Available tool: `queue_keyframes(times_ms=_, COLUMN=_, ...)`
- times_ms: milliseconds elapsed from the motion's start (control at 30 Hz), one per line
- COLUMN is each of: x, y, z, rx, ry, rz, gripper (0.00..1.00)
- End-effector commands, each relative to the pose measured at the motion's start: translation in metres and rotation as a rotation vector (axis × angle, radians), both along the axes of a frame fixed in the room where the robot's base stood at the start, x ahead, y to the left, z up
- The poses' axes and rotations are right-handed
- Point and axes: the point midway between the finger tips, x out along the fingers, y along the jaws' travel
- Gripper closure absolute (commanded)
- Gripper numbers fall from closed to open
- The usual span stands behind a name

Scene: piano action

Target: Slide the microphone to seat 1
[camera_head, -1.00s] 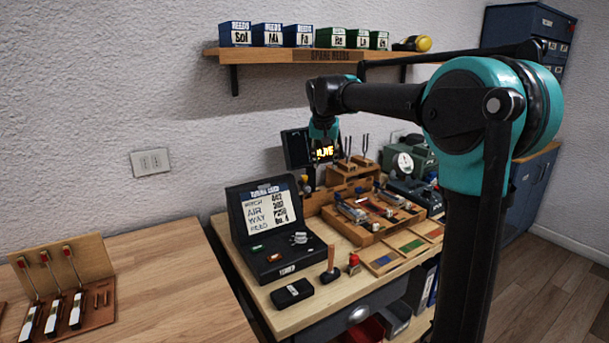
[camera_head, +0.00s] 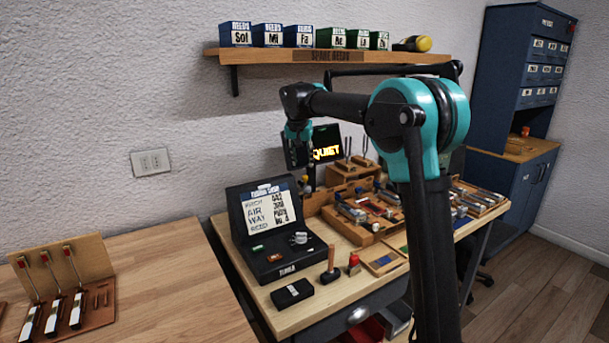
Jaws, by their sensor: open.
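My gripper (camera_head: 299,158) points down at the back of the workbench, just left of the lit display (camera_head: 326,153), which reads "QUIET". Its dark fingers are small against the dark display; it is open and I see nothing held in it. A small upright piece with a pale rounded top (camera_head: 307,184) stands below the gripper, behind the open black case; it may be the microphone, but it is too small to be sure. I cannot make out a mark for seat 1. My arm hides part of the bench's right side.
An open black case (camera_head: 285,263) with a lettered lid stands at the bench's left. A black box (camera_head: 292,293), a wooden-handled tool (camera_head: 330,264) and a red-topped item (camera_head: 354,263) lie in front. Tuning forks (camera_head: 348,148) stand behind. A shelf (camera_head: 270,55) with boxes hangs above.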

Motion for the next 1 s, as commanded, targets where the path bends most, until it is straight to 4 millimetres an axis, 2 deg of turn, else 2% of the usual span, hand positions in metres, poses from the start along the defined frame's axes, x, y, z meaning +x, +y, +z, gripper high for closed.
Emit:
queue_keyframes(times_ms=100, x=0.01, y=-0.002, z=-0.023, rx=0.0, ry=0.0, rz=-0.001, gripper=0.59)
queue_keyframes(times_ms=333, x=0.023, y=-0.004, z=-0.055, rx=-0.001, ry=0.0, rz=-0.001, gripper=0.59)
queue_keyframes(times_ms=500, x=0.027, y=-0.005, z=-0.065, rx=0.0, ry=0.0, rz=0.0, gripper=0.59)
queue_keyframes(times_ms=800, x=0.027, y=-0.005, z=-0.068, rx=0.0, ry=0.0, rz=0.0, gripper=0.59)
queue_keyframes(times_ms=867, x=0.027, y=-0.005, z=-0.068, rx=0.0, ry=0.0, rz=0.0, gripper=0.64)
queue_keyframes(times_ms=1000, x=0.027, y=-0.005, z=-0.068, rx=0.0, ry=0.0, rz=0.0, gripper=0.82)
